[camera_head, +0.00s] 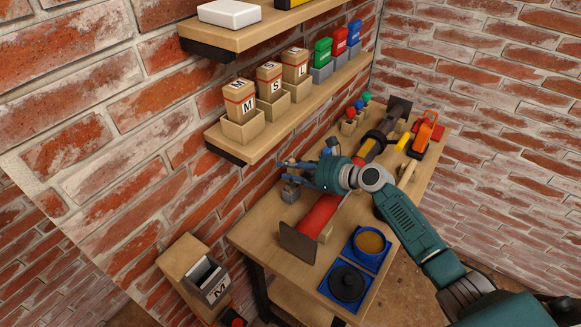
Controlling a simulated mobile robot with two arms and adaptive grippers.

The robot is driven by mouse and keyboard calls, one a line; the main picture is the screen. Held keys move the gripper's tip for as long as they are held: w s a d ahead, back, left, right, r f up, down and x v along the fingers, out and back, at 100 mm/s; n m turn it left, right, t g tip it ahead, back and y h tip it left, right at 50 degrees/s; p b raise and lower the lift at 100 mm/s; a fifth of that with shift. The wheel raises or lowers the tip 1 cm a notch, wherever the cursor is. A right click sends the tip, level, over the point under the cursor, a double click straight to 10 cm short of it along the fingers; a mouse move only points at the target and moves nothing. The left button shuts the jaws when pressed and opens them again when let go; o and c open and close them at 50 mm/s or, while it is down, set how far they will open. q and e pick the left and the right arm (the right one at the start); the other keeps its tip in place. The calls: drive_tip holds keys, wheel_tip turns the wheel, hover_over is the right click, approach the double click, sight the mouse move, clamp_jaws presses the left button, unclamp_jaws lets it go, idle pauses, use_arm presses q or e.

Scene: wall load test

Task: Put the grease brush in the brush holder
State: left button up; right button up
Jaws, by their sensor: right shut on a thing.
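My right gripper (300,176) reaches in from the right over the far-left edge of the workbench, close to the brick wall. Its fingers are shut on a thin thing that I take for the grease brush; the fingers hide most of it. A small grey block-like holder (290,192), seemingly the brush holder, stands on the bench just below the fingertips. I cannot tell whether the brush is inside it or above it. My left gripper is not in view.
The workbench (265,228) carries a red cylinder (318,215) beside an upright plate, an open pot of brown grease (370,242), a black lid (347,283) and an orange tool (425,135). A shelf (225,140) with boxes overhangs behind the gripper.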

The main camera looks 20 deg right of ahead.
drive_tip(key=shift+f, duration=0.15)
drive_tip(key=o, duration=1.2)
drive_tip(key=shift+o, duration=0.4)
drive_tip(key=o, duration=0.5)
wheel_tip(320, 180, up, 6)
drive_tip(key=p, duration=0.6)
drive_tip(key=shift+f+p, duration=0.15)
drive_tip(key=shift+p, duration=0.15)
drive_tip(key=shift+r+p, duration=0.65)
drive_tip(key=shift+r, duration=0.55)
